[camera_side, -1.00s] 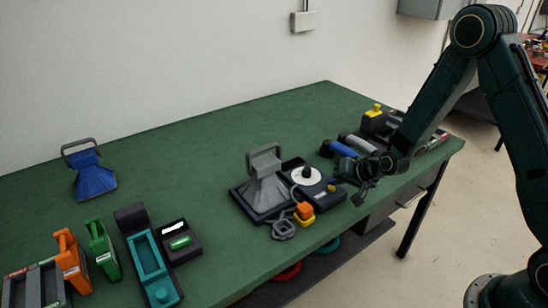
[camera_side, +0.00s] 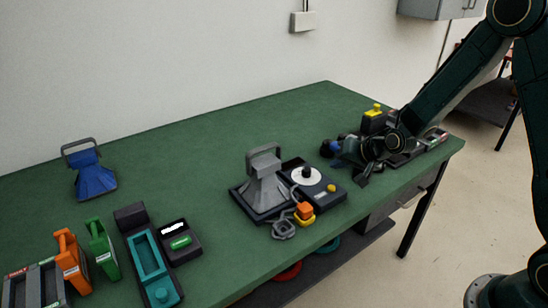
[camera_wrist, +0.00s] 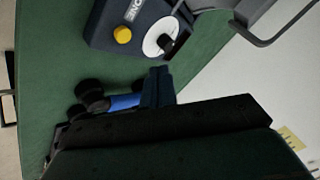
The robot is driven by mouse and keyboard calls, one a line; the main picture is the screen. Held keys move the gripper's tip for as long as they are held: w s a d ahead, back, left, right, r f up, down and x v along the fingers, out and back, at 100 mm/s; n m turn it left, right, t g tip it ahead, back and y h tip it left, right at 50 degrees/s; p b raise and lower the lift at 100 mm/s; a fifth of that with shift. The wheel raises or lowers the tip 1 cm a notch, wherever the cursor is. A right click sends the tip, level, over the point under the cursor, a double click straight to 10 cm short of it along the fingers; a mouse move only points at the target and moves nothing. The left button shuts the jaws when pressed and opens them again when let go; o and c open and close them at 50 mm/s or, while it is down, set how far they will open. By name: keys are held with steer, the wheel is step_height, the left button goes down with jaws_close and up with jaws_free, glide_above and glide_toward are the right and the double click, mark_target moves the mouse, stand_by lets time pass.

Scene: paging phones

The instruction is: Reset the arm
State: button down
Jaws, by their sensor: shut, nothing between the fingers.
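My gripper (camera_side: 363,181) is over the right part of the green table, just right of the dial box in the side view. Its fingers are together with nothing between them. They also show in the wrist view (camera_wrist: 158,86), pointing toward the dial box. The dial box (camera_side: 326,194) is dark, with a white disc, a black knob and a yellow button. It also shows in the wrist view (camera_wrist: 103,25). My wrist hides part of the blue and black cylindrical items (camera_wrist: 122,102) behind it.
A grey horn-shaped device (camera_side: 265,187) stands beside the dial box. A yellow-topped box (camera_side: 373,121) is at the back right. A blue horn (camera_side: 94,180), a teal cradle (camera_side: 151,262) and orange and green handsets are at left. The table's back middle is clear.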

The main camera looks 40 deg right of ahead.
steer(key=shift+r, duration=0.2)
steer(key=s+a+r+n+g, duration=0.25)
steer(key=s+r+n, duration=0.25)
steer(key=s+r, duration=0.85)
steer(key=s+r+n, duration=0.1)
steer(key=s+r, duration=0.1)
steer(key=s, duration=0.3)
steer(key=s+a+r+n, duration=0.1)
steer(key=s+r, duration=0.1)
steer(key=s, duration=0.4)
steer(key=s+r+g+h, duration=0.1)
steer(key=s+r, duration=0.2)
steer(key=s, duration=0.3)
steer(key=shift+s+a+n, duration=0.15)
steer(key=shift+a+n, duration=0.1)
steer(key=shift+n, duration=0.15)
